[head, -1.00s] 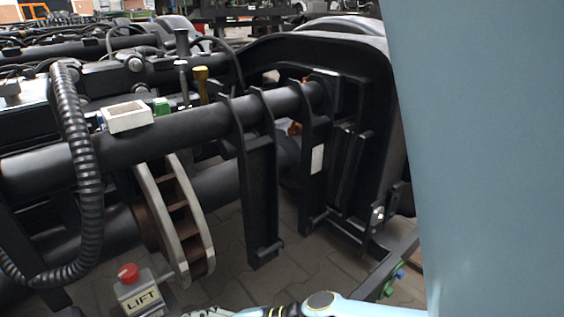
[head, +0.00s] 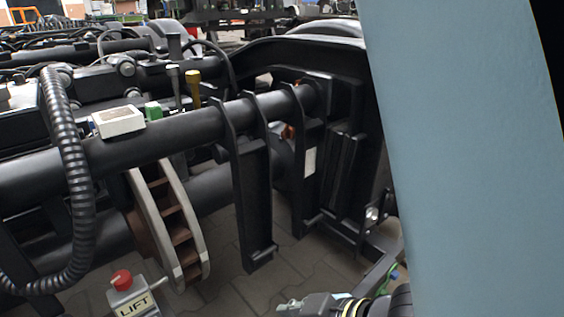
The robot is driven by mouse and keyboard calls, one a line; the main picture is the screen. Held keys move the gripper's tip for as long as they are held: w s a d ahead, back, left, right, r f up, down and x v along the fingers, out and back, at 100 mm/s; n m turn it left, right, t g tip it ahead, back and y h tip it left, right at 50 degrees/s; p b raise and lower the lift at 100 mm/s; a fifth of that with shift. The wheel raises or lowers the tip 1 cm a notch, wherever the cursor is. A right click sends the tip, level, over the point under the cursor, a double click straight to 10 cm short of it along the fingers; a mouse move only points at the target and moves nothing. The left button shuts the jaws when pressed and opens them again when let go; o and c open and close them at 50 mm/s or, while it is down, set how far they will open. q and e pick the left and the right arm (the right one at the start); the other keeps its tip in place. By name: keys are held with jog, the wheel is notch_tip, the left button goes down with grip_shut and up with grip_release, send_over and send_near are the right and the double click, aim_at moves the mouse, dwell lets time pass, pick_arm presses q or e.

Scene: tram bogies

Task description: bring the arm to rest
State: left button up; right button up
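The lower end of my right arm shows at the bottom edge of the head view. My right gripper (head: 292,306) is there, dark with grey-green parts, cut off by the frame edge. Its fingertips are not clear enough to tell open from shut, and no held object shows. A large blue-grey link of mine fills much of the right side, close to the camera, and hides what lies behind it. My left gripper is not in view.
A black tram bogie frame (head: 330,60) with thick tubes fills the view. A brake disc (head: 172,225) hangs below. A ribbed hose (head: 75,170), a white box (head: 118,121), a green block (head: 153,111) and a red-button LIFT box (head: 130,298) stand near. Paved floor (head: 225,285) shows below.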

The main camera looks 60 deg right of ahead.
pick_arm(q)
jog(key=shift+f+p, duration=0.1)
jog(key=shift+p, duration=0.3)
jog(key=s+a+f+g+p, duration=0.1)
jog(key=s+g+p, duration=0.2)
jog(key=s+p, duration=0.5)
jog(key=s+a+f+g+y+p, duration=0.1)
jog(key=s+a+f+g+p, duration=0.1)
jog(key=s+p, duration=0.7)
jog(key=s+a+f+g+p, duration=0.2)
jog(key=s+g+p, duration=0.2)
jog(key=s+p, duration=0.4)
jog(key=p, duration=0.3)
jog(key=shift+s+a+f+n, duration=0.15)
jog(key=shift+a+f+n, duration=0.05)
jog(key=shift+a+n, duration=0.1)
pick_arm(e)
jog(key=s+d+f+g, duration=0.1)
jog(key=s+f+g, duration=0.1)
jog(key=s, duration=0.6)
jog(key=s+d+f+g, duration=0.1)
jog(key=s+g, duration=0.3)
jog(key=s, duration=0.5)
jog(key=s+d+f+g+h, duration=0.1)
jog(key=s+d+f+g, duration=0.1)
jog(key=s, duration=0.6)
jog(key=shift+s+d+f+m+g, duration=0.15)
jog(key=shift+d+f+m+g, duration=0.25)
jog(key=shift+d, duration=0.35)
